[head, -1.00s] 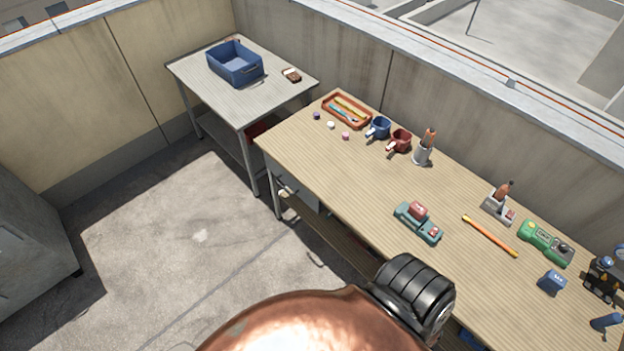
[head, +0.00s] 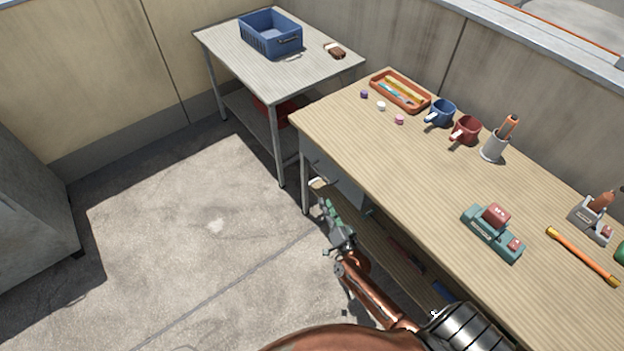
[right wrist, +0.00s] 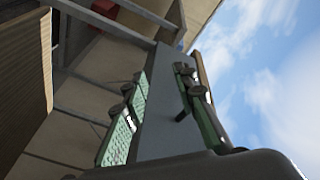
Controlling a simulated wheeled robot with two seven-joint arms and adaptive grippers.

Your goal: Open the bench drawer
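The wooden-topped bench (head: 400,180) runs along the right side of the head view. Its grey drawer front (head: 338,183) shows below the tabletop's left end and looks flush with the bench. My right gripper (head: 327,208) is low beside this front, on the floor side. In the right wrist view its two green fingers (right wrist: 162,88) are apart, with a grey panel (right wrist: 163,120) showing between them. A small dark bar shows near the right finger; I cannot tell whether it is the drawer handle or whether anything touches it. My left gripper is out of view.
A metal side table (head: 225,58) with a blue crate (head: 270,42) stands beyond the bench. The bench top holds a tray (head: 428,106), mugs, a pen cup (head: 494,149) and a teal device (head: 478,232). Bare floor (head: 190,240) lies left of the bench.

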